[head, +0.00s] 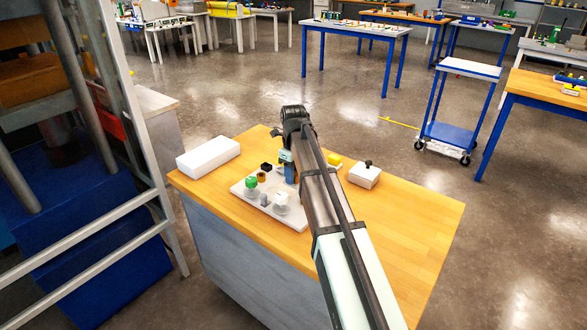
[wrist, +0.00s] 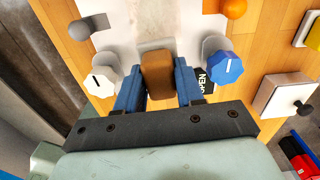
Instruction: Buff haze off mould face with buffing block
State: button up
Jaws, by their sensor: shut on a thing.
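My gripper (wrist: 158,88) has its two blue fingers shut on a brown block (wrist: 157,70), apparently the buffing block, in the wrist view. The block points at a pale panel (wrist: 112,38) with a whitish, hazy-looking patch (wrist: 150,18) just beyond it. I cannot tell whether the block touches the panel. In the head view my gripper (head: 288,165) is over the pale plate (head: 240,189) on the wooden bench, and my arm hides part of it.
A white knob (wrist: 100,82) and a blue knob (wrist: 224,68) flank the fingers closely. On the bench (head: 420,215) stand a long white box (head: 208,157) and a small white box with a black knob (head: 364,175). The bench's near right is clear.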

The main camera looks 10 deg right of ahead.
aim_at(293, 187)
jog(key=shift+f, duration=2)
jog(key=shift+w+a+f, duration=0.25)
jog(key=shift+w+f, duration=0.15)
jog(key=shift+f, duration=0.15)
jog(key=shift+c, duration=0.4)
jog(key=shift+w+a+f, duration=0.2)
jog(key=shift+w+a, duration=3)
jog(key=shift+s+d, duration=3.55)
jog(key=shift+s, duration=0.15)
jog(key=shift+w+a, duration=3.25)
jog(key=shift+a, duration=0.1)
jog(key=shift+s+d, duration=3.2)
jog(key=shift+s, duration=0.15)
notch_tip(293, 187, up, 2)
jog(key=shift+w+r, duration=0.15)
jog(key=shift+r, duration=2.95)
